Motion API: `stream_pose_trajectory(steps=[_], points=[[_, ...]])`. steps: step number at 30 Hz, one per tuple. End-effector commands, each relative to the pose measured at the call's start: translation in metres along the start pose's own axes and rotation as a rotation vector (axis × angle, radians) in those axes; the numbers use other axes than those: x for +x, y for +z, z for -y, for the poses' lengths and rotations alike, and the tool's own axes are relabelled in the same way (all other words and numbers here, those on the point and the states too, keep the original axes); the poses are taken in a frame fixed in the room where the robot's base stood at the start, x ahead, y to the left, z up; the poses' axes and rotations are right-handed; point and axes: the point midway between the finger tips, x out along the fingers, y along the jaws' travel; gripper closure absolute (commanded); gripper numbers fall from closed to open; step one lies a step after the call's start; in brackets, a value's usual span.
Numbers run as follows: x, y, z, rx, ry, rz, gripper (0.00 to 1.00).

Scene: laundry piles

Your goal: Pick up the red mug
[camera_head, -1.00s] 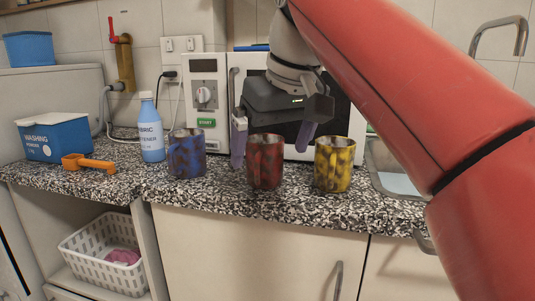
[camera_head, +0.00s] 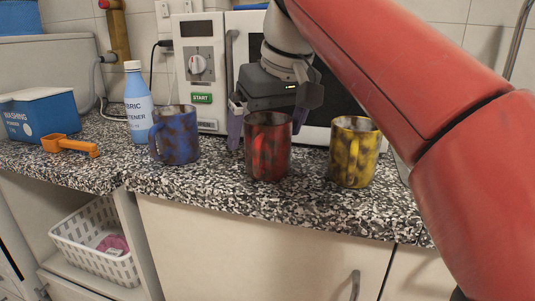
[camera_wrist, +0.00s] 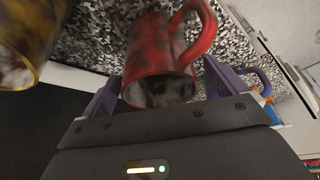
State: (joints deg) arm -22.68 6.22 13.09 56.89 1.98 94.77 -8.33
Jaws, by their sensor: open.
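The red mug (camera_head: 268,146), mottled with dark patches, stands upright on the speckled counter between a blue mug (camera_head: 175,136) and a yellow mug (camera_head: 354,152). My gripper (camera_head: 268,138) is open just behind the red mug, one purple finger showing to its left and the other partly hidden by the mug. In the wrist view the red mug (camera_wrist: 160,60) lies ahead of and between the two spread fingers, with its handle toward the upper right. Whether the fingers touch it cannot be told. The yellow mug (camera_wrist: 28,40) also shows at the left edge there.
A microwave (camera_head: 200,75) stands close behind my gripper. A fabric softener bottle (camera_head: 138,103), an orange scoop (camera_head: 70,144) and a washing powder box (camera_head: 38,115) are on the left. The counter (camera_head: 220,195) is clear in front of the mugs.

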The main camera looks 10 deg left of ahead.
Motion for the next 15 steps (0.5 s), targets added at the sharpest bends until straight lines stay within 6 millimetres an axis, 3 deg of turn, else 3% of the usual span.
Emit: stream_pose_trajectory(steps=[3,11,15], points=[[0.0147,0.0008,-0.0004,0.001,0.000,0.001,0.03],[0.0171,0.0001,-0.0005,0.001,0.000,0.000,0.03],[0.0170,0.0000,-0.0005,0.001,0.000,0.000,0.17]])
